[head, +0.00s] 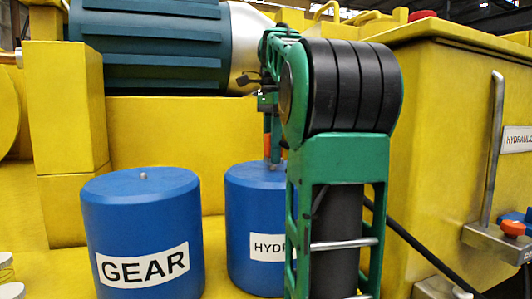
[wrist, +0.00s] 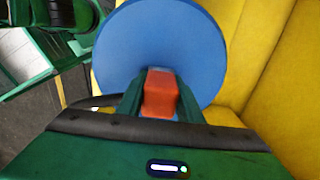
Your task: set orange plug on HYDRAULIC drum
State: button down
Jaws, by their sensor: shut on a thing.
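The HYDRAULIC drum (head: 245,220) is a blue cylinder, its label partly hidden behind my green arm. Its round blue top also shows in the wrist view (wrist: 160,35). My gripper (head: 271,150) is shut on the orange plug (wrist: 160,94), with one finger on each side of it. In the head view the plug (head: 267,146) is a small orange patch, mostly hidden by the gripper, at the far part of the drum's top. I cannot tell whether the plug touches the drum.
A blue GEAR drum (head: 143,235) with a small stud on top stands to the left. Yellow walls (head: 150,130) rise behind. At right, a metal bracket (head: 497,240) holds another orange-topped piece (head: 512,228) beside a yellow housing (head: 440,130).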

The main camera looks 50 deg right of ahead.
jog(key=shift+f, duration=0.85)
dwell(0.5)
jog(key=c, duration=1.2)
grip_release()
jog(key=shift+o, duration=0.2)
jog(key=shift+w+r, duration=0.1)
jog(key=shift+r, duration=3.6)
